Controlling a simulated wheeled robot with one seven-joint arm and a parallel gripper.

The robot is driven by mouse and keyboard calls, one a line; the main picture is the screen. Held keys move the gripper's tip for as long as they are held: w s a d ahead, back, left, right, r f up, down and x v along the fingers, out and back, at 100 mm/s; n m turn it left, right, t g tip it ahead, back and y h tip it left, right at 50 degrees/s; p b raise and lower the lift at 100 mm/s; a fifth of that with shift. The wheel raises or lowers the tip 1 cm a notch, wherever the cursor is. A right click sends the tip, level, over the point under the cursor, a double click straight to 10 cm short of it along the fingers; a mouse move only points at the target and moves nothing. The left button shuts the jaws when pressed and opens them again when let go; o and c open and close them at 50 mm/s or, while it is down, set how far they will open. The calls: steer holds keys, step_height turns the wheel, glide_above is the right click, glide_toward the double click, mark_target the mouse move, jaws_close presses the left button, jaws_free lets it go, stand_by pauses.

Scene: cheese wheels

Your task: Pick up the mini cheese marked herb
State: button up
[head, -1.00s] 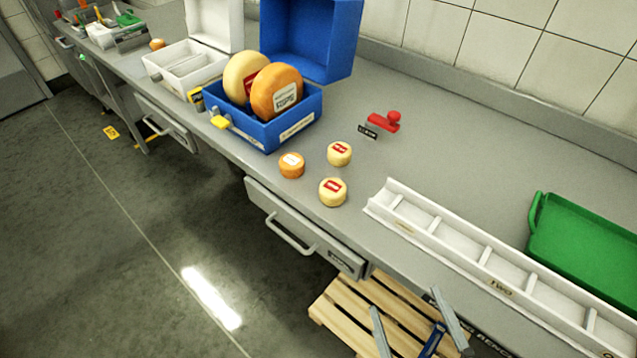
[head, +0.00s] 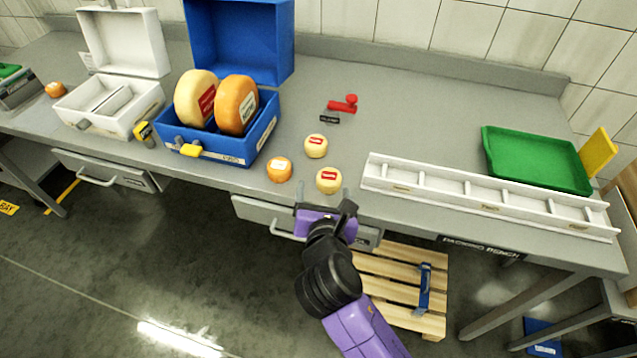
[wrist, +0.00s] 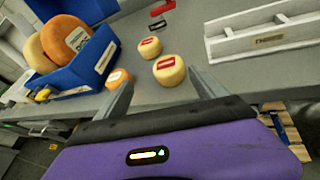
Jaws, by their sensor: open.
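Three mini cheeses sit on the grey bench. One is orange with a pale label (head: 279,169), at the left. One is pale yellow with a red label (head: 316,146), at the back. Another pale yellow one with a red label (head: 328,180) is nearest the front edge. They also show in the wrist view as the orange (wrist: 118,79), back (wrist: 150,48) and front (wrist: 169,70) cheeses. The label words are too small to read, so I cannot tell which is herb. My gripper (head: 325,199) is open and empty, just short of the front cheese at the bench edge.
A blue case (head: 262,139) with two large cheese wheels and an open white case (head: 148,108) stand left. A red stamp (head: 343,104) lies behind. A white divided rack (head: 460,195) and green tray (head: 536,180) are at right. The bench between the stamp and tray is clear.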

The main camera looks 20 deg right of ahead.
mark_target(329, 183)
steer(key=shift+s+d+f+n+g+h, duration=0.3)
steer(key=shift+d+n, duration=0.25)
steer(key=shift+n, duration=0.25)
steer(key=shift+w+f, duration=0.1)
steer(key=shift+w, duration=0.1)
steer(key=x, duration=0.7)
steer(key=shift+w+d, duration=0.1)
steer(key=shift+w, duration=0.15)
steer(key=c, duration=1.4)
steer(key=shift+c, duration=0.7)
